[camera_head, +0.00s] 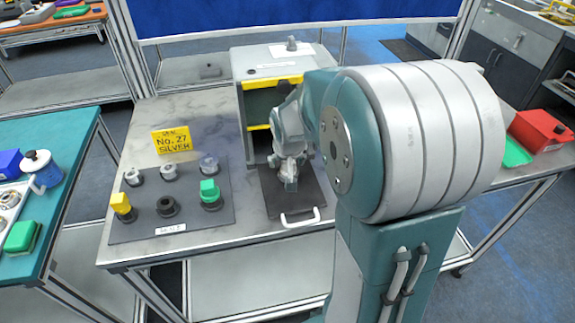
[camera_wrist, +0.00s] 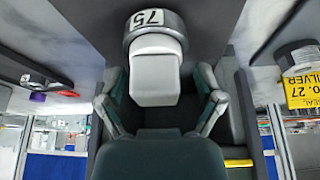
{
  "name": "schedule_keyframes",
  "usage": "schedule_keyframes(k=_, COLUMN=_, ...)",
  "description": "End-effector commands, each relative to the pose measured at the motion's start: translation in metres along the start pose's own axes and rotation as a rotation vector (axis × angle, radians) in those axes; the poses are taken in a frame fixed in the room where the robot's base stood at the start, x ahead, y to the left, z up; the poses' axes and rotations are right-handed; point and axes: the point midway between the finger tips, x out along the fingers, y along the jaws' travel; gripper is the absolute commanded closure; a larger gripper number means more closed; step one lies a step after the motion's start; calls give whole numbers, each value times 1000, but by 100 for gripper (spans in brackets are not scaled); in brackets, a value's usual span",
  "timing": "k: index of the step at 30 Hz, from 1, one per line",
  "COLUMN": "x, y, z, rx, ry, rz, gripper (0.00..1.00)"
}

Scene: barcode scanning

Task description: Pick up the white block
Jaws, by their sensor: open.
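The white block (camera_wrist: 154,82) is large in the middle of the wrist view. It adjoins a round grey piece (camera_wrist: 172,25) with a label reading 75. My gripper (camera_wrist: 160,86) is open, with one finger on each side of the block, and dark gaps show between fingers and block. In the head view my gripper (camera_head: 290,168) is low over the dark tray (camera_head: 315,192) with a white handle. There the block is hard to tell apart from the gripper.
Left of the tray, a dark board (camera_head: 190,222) holds several round pieces, with yellow and green blocks (camera_head: 209,188) on two. A yellow sign (camera_head: 171,140) stands behind it. A grey cabinet (camera_head: 262,68) with yellow-edged shelves stands behind the tray.

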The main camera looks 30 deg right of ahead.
Motion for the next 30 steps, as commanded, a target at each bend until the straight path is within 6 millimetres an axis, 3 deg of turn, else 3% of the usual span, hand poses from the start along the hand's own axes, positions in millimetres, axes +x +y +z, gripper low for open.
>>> schedule_keyframes(k=4, x=0, y=0, z=0, rx=0, ry=0, rz=0, gripper=14)
schedule_keyframes(k=9, x=0, y=0, z=0, rx=0, ry=0, rz=0, gripper=90)
schedule_keyframes(k=10, x=0, y=0, z=0, rx=0, ry=0, rz=0, gripper=99)
schedule_keyframes(k=23, x=-2, y=0, z=0, rx=0, ry=-3, rz=1, gripper=100)
schedule_keyframes(k=30, x=-28, y=0, z=-12, rx=0, ry=3, rz=0, gripper=100)
